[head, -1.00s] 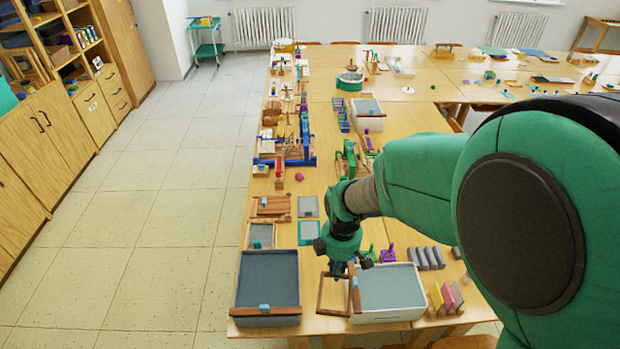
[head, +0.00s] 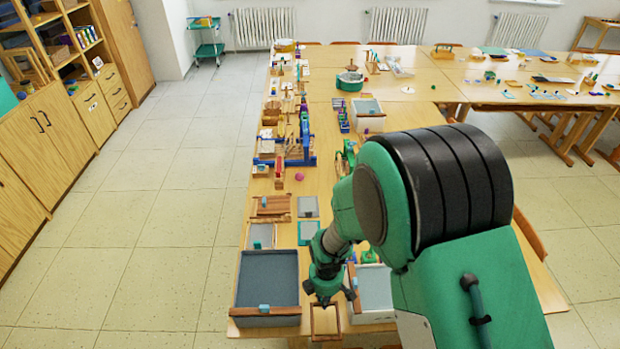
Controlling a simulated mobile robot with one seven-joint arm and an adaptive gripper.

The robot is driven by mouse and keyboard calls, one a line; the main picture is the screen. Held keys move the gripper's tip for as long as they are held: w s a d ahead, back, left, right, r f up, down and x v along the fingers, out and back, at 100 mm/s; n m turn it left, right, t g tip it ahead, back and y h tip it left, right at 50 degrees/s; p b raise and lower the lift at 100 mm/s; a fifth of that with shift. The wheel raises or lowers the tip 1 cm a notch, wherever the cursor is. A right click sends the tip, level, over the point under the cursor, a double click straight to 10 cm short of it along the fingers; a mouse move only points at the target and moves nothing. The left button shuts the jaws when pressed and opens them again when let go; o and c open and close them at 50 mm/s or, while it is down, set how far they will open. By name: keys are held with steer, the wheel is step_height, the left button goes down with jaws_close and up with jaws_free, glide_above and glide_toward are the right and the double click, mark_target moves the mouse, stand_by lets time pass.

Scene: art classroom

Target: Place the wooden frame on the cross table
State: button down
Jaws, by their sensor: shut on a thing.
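The wooden frame (head: 339,322) is a thin brown rectangle near the front edge of the long table, between two trays. My gripper (head: 325,301) is shut on the frame's far bar, and its fingertips are small in view. The frame seems to be held around table height; I cannot tell whether it touches the tabletop. The table running across the back (head: 432,93) appears to be the cross table. It stands at the back right and carries several small things.
A blue-grey tray (head: 268,318) stands left of the frame and a white tray (head: 372,316) right of it, partly behind my arm. Crowded craft items line the long table. Cabinets (head: 63,140) stand at far left, with open tiled floor (head: 150,240) between.

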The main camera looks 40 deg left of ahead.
steer(key=shift+f, duration=0.75)
steer(key=w+a, duration=0.3)
steer(key=a, duration=0.1)
steer(key=w+a+f, duration=0.1)
steer(key=w+a, duration=0.2)
steer(key=a, duration=0.1)
steer(key=w+a+b, duration=0.1)
steer(key=w+a, duration=0.2)
steer(key=a, duration=0.2)
steer(key=shift+w+f, duration=0.2)
steer(key=shift+f, duration=0.1)
steer(key=shift+f, duration=1.7)
steer(key=shift+f+b, duration=0.15)
steer(key=shift+b, duration=0.25)
steer(key=c, duration=1.7)
jaws_free()
steer(key=shift+c, duration=0.2)
